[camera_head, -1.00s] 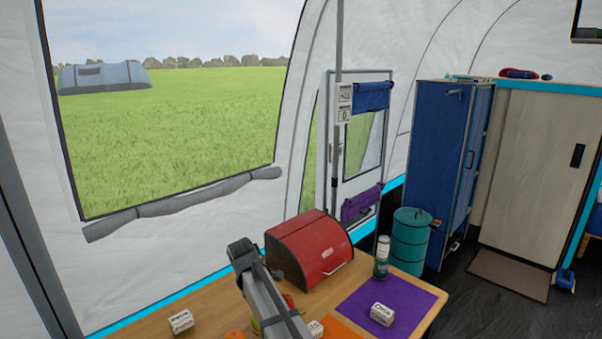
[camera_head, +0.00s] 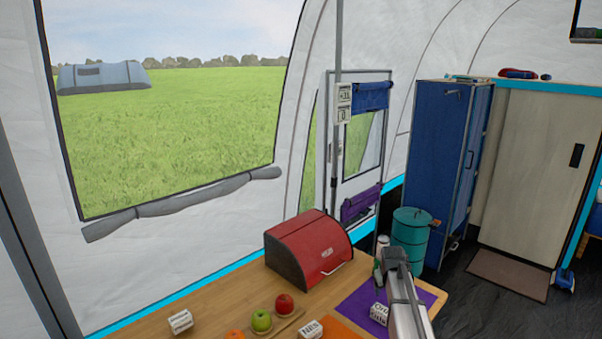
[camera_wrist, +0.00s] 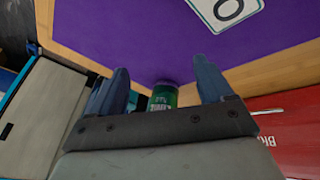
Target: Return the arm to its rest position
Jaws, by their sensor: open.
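My arm (camera_head: 408,300) shows in the head view over the right part of the table, in front of the purple mat; the fingers are not clear there. In the wrist view my gripper (camera_wrist: 160,82) is open, its two dark blue fingers apart with nothing held. A green bottle (camera_wrist: 163,97) shows between and beyond them; I cannot tell how near it is. In the head view the white-capped bottle (camera_head: 383,241) is partly hidden behind my arm.
On the wooden table (camera_head: 225,300) stand a red bread box (camera_head: 318,253), a red apple (camera_head: 284,303), a green apple (camera_head: 261,320) and several white labelled blocks (camera_head: 180,321). A purple mat (camera_head: 354,304) lies at the right. A teal bin (camera_head: 411,235) stands beyond the table.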

